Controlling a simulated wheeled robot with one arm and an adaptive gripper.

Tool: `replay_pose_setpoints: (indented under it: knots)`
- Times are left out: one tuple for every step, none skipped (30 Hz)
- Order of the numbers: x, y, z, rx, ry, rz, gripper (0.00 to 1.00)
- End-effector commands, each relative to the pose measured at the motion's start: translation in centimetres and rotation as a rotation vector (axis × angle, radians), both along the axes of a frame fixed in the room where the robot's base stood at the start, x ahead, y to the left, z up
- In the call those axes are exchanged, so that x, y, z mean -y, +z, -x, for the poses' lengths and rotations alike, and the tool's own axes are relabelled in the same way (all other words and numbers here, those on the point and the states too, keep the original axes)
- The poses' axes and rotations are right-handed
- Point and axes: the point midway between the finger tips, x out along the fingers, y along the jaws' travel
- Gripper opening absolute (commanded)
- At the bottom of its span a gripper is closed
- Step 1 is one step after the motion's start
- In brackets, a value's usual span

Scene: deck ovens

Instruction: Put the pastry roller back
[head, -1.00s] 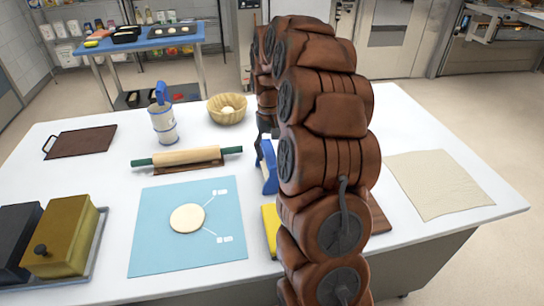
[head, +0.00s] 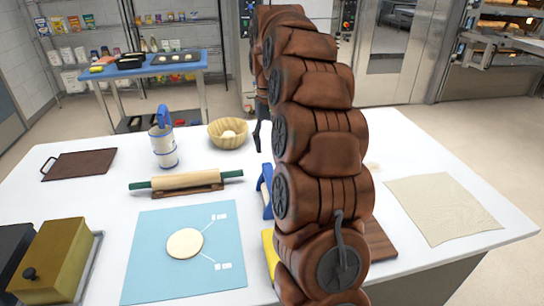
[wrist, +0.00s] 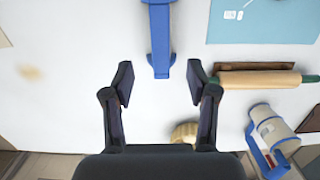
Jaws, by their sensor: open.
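The pastry roller, a pale wooden rolling pin with dark green handles (head: 185,180), lies level along a brown wooden rest (head: 190,193) on the white table. It also shows at the right of the wrist view (wrist: 260,80), with the rest (wrist: 250,66) along one side. I cannot tell whether it sits fully in the rest. My gripper (wrist: 160,76) is open and empty, above the table to one side of the roller and apart from it. A blue-handled tool (wrist: 159,35) lies below, near the line between the fingertips. In the head view my arm mostly hides the gripper.
A blue mat (head: 145,270) with a dough disc lies in front of the roller. A blue-and-white canister (head: 162,146) and a basket (head: 228,133) stand behind it. A metal box (head: 55,262) stands at front left, a dark board (head: 80,165) at back left. A cloth (head: 440,208) lies right.

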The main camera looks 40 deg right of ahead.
Motion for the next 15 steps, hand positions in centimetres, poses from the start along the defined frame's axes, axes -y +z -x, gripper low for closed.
replay_pose_setpoints:
  knots:
    - [0.0,0.1,0.0,0.000,0.000,0.000,0.58]
    - [0.0,0.1,0.0,0.000,0.000,0.000,0.58]
    - [0.0,0.1,0.0,-0.001,0.000,0.000,0.58]
    - [0.0,0.1,0.0,-0.001,0.000,0.000,0.58]
    - [0.0,0.1,0.0,-0.001,0.001,-0.001,0.58]
    - [-0.1,0.1,0.0,-0.001,0.002,-0.001,0.58]
    - [-0.3,0.2,0.1,-0.001,0.005,-0.001,0.58]
    - [-0.5,0.2,0.2,-0.001,0.010,-0.002,0.58]
    - [-1.0,0.2,0.4,-0.002,0.018,-0.003,0.58]
    - [-1.5,0.3,0.6,-0.004,0.027,-0.004,0.58]
    - [-2.1,0.3,0.8,-0.004,0.038,-0.006,0.58]
    - [-3.1,0.4,1.3,-0.004,0.055,-0.007,0.58]
    - [-3.9,0.6,1.6,-0.002,0.069,-0.007,0.58]
    - [-4.7,0.6,2.0,-0.002,0.084,-0.008,0.58]
    - [-5.9,0.6,2.6,-0.004,0.105,-0.010,0.58]
